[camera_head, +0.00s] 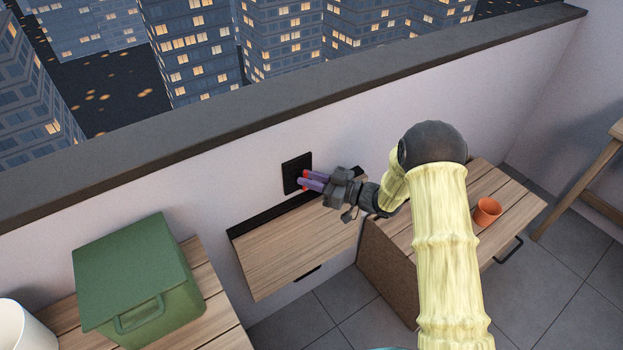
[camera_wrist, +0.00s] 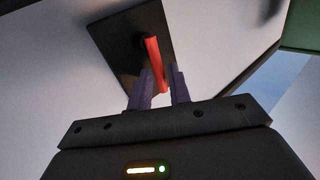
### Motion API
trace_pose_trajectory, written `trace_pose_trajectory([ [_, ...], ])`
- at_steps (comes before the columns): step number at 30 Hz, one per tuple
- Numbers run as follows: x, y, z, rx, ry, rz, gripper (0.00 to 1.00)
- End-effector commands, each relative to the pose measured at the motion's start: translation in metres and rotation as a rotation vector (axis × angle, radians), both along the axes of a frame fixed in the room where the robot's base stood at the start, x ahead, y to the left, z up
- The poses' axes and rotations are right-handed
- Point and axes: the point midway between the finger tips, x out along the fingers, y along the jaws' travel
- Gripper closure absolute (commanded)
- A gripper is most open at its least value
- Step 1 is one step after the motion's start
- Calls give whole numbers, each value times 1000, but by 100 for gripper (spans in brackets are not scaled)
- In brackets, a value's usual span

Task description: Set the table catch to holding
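The table catch is a black plate (camera_head: 297,173) on the wall, with a red lever (camera_wrist: 157,66) standing out from it. The plate (camera_wrist: 128,40) also shows in the wrist view. My gripper (camera_head: 304,182) is at the catch, its purple fingers on either side of the lever's outer part. In the wrist view the fingers (camera_wrist: 159,72) are parted, and a little room shows beside the lever; contact is hard to judge. The wooden folding table leaf (camera_head: 295,248) is on the wall below the catch, under a dark strip. My gripper partly hides the lever in the head view.
A green box (camera_head: 135,270) stands on a wooden top at the left, beside a white container (camera_head: 18,328). An orange cup (camera_head: 487,211) stands on the wooden cabinet (camera_head: 520,205) at the right. Tiled floor (camera_head: 345,305) is clear below the leaf.

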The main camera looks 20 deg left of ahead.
Motion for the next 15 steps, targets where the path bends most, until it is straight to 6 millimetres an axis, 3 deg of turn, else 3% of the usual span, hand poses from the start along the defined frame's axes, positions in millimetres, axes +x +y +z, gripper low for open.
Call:
trace_pose_trajectory([
  [5, 0, 0, 0, 0, 0, 0, 81],
  [9, 0, 0, 0, 0, 0, 0, 100],
  [15, -1, 0, 1, -14, -18, 0, 100],
])
